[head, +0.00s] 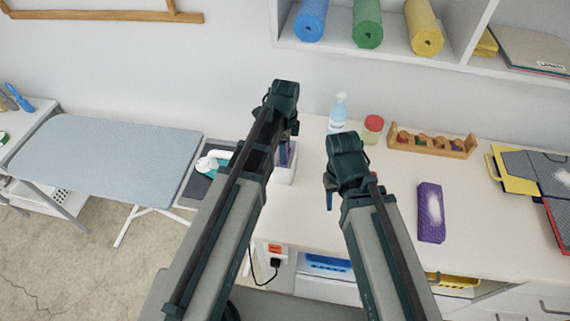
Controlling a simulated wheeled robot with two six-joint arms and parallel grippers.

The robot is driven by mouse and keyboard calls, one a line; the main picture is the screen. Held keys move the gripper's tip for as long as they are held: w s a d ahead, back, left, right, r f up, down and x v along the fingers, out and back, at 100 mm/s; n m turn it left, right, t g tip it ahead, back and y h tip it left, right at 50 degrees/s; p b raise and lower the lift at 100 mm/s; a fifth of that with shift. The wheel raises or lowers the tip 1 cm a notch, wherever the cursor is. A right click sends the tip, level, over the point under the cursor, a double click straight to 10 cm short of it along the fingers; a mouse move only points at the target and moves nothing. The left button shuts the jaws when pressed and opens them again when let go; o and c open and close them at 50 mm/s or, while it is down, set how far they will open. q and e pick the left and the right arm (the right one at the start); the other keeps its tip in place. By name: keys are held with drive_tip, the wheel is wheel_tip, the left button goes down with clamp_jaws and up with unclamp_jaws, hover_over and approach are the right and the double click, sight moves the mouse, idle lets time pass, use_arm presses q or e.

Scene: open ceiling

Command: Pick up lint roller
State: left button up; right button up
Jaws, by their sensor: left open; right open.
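I cannot make out a lint roller for sure. A purple upright thing (283,153) stands in a small white holder (284,176) on the worktop, partly covered by my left arm; it may be the roller's handle, but I cannot tell. My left gripper (291,125) is over the table near this holder, mostly hidden by its own arm. My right gripper (329,188) is over the bare worktop to the right of the holder, also partly hidden. Both are open, and nothing is seen in them.
A purple folded cloth with white lint (431,212) lies on the worktop (470,235). A spray bottle (338,113), a jar (372,130) and a wooden rack (432,143) stand behind.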

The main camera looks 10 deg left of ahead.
use_arm(q)
clamp_jaws()
idle(0.4)
